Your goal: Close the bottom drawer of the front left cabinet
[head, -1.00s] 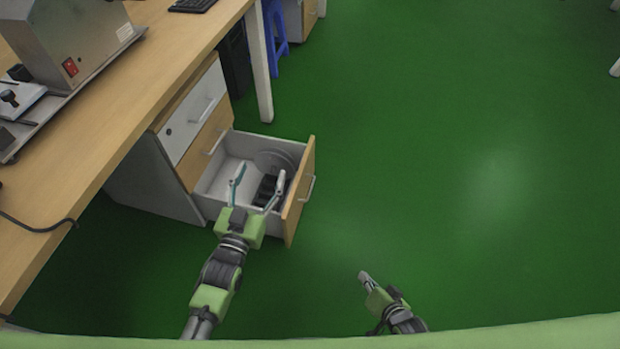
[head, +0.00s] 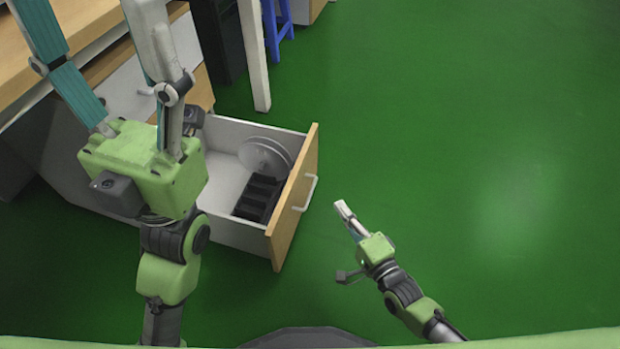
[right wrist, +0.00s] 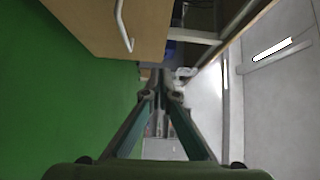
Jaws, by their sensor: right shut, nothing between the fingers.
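The bottom drawer (head: 293,200) of the cabinet (head: 60,135) is pulled far out, its wooden front facing right. Its pale handle (head: 307,193) shows in the head view, and in the right wrist view a pale handle (right wrist: 123,25) is on a wooden front (right wrist: 75,20). My right gripper (head: 343,209) is shut and empty, to the right of the drawer front and apart from it in the head view. My left gripper (head: 95,40) is raised near the camera with fingers spread and empty. It hides part of the cabinet and the drawer's rear.
Inside the drawer are a pale round disc (head: 265,156) and a black tray-like item (head: 258,198). A desk (head: 95,15) stands above the cabinet, with a pale leg (head: 253,55) behind the drawer. A blue stool (head: 277,20) is farther back. Green floor to the right is clear.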

